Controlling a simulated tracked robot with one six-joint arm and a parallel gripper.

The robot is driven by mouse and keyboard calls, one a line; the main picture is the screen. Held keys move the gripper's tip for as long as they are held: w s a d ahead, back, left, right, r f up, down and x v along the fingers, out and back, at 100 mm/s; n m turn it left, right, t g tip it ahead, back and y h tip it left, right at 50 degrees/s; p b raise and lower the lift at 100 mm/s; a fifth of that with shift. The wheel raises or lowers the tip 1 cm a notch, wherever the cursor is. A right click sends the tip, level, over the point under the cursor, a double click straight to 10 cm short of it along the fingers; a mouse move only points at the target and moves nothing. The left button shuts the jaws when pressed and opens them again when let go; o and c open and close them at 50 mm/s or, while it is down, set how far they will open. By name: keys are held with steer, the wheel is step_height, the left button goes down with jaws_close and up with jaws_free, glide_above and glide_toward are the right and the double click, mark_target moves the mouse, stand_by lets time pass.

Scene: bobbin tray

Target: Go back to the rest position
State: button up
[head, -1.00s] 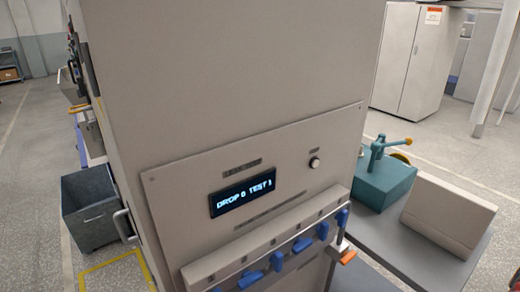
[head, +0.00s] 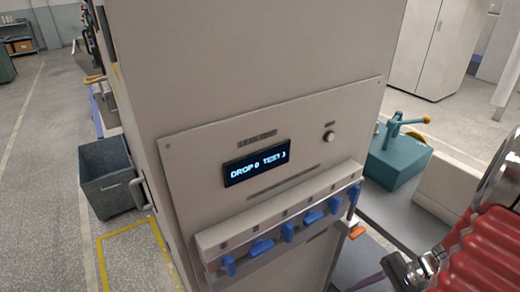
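My arm shows at the lower right of the head view as a red ribbed sleeve with metal parts. At its near end is a metal piece that may be part of my gripper (head: 398,272); no fingertips can be made out, so its opening and any hold are unclear. It is to the right of the grey machine's test panel (head: 200,165), apart from it in the picture.
An orange-tipped part (head: 356,232) sits at the row's right end. Right of the machine are a teal device with a handle (head: 393,160) and a pale box (head: 450,190). A grey bin (head: 112,178) stands left on open floor.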

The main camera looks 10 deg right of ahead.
steer(key=w+a+r+n+t+h, duration=0.1)
steer(key=a+r+n+h, duration=0.3)
steer(key=a+r, duration=0.5)
steer(key=w+a+r+n+t+h, duration=0.2)
steer(key=a+r+n, duration=0.7)
steer(key=r, duration=0.7)
steer(key=w+a+h, duration=0.1)
steer(key=h, duration=0.1)
steer(key=shift+a+h, duration=0.3)
steer(key=shift+f, duration=0.1)
stand_by(4.3)
